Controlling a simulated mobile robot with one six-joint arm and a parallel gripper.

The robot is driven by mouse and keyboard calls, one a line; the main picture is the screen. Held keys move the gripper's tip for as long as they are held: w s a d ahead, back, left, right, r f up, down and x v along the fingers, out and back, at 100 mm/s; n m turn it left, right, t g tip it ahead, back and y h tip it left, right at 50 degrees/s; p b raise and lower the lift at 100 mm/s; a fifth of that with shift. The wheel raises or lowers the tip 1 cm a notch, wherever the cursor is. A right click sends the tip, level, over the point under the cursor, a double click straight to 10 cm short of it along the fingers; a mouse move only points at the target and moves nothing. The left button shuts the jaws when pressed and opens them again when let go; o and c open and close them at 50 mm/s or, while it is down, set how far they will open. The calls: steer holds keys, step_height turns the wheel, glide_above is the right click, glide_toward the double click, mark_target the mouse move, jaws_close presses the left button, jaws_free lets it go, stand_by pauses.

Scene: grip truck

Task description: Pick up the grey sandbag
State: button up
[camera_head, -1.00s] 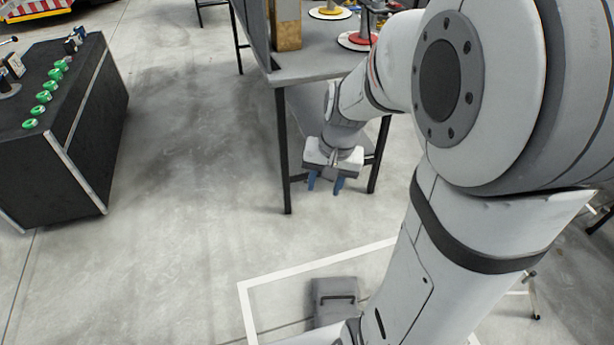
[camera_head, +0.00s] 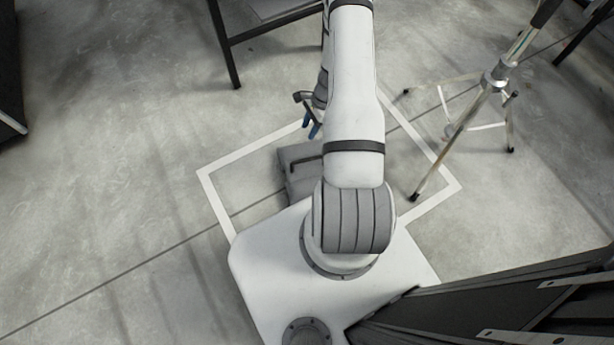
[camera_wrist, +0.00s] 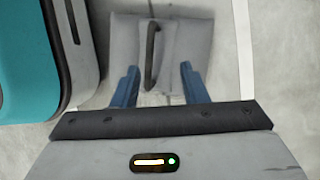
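The grey sandbag (camera_head: 300,168) lies on the floor inside a white taped outline, close to the front of my base. Its right part is hidden behind my arm in the head view. In the wrist view the sandbag (camera_wrist: 185,42) lies beyond my fingertips, with its dark handle (camera_wrist: 152,55) running lengthwise along its middle. My gripper (camera_head: 312,124) is above the floor by the sandbag's far side. In the wrist view my gripper (camera_wrist: 158,75) is open, its two blue fingers apart on either side of the handle's line, with nothing between them.
A tripod stand (camera_head: 495,78) has its legs spread to the right, one reaching the taped outline (camera_head: 215,195). A table (camera_head: 265,18) stands at the top. A dark cabinet (camera_head: 10,110) is at the left edge. The floor on the left is clear.

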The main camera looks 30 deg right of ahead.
steer(key=m+b, duration=0.2)
glide_toward(308, 161)
step_height(308, 161, down, 5)
steer(key=b+x, duration=0.1)
steer(key=x, duration=0.2)
steer(key=a+b+x, duration=0.1)
steer(key=b+x, duration=0.1)
steer(key=x, duration=0.2)
steer(key=shift+w+a, duration=0.1)
steer(key=shift+a, duration=0.1)
steer(key=shift+f+b, duration=0.3)
steer(key=shift+b, duration=0.1)
jaws_close()
steer(key=shift+w+r, duration=0.15)
steer(key=shift+w, duration=0.05)
stand_by(0.8)
